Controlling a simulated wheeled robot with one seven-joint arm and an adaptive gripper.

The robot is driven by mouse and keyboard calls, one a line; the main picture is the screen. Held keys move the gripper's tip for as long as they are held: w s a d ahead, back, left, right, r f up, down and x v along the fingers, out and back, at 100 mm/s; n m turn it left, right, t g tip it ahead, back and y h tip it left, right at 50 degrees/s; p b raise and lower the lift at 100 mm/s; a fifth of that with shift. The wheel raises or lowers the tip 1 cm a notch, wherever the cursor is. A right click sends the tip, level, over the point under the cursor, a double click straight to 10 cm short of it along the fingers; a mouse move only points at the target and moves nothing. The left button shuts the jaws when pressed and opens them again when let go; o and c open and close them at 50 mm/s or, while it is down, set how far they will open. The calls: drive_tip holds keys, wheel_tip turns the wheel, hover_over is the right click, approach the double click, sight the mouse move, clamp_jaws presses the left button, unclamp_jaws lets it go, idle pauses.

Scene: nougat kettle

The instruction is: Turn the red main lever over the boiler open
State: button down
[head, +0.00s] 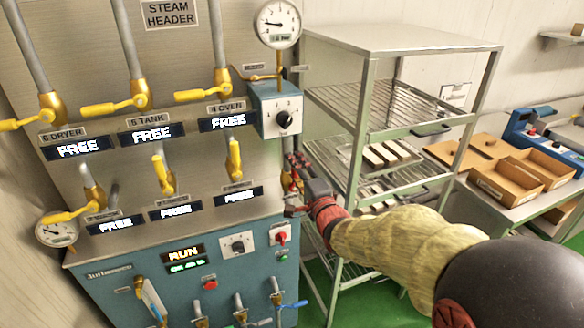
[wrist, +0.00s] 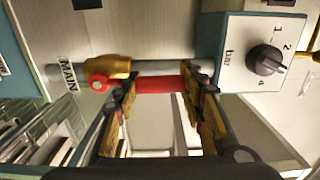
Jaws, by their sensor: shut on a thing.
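The red main lever (wrist: 158,84) sits on a brass valve (wrist: 108,66) beside a "MAIN" label (wrist: 67,74) in the wrist view. Its red bar runs alongside the grey pipe. My gripper (wrist: 160,92) has one finger on each side of the bar and is shut on it. In the head view my gripper (head: 298,186) is at the right edge of the boiler panel (head: 130,262), below the pressure knob box. There it mostly hides the lever and its valve.
A knob box (head: 283,108) and a round gauge (head: 277,24) are just above my gripper. A metal rack (head: 400,48) with wire shelves stands close on the right. Several yellow-handled valves (head: 140,95) fill the panel to the left.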

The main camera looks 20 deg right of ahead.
drive_tip(key=shift+d, duration=0.15)
idle(0.3)
drive_tip(key=c, duration=1.1)
unclamp_jaws()
drive_tip(key=shift+s, duration=0.1)
drive_tip(key=s, duration=1.1)
drive_tip(key=shift+s, duration=0.4)
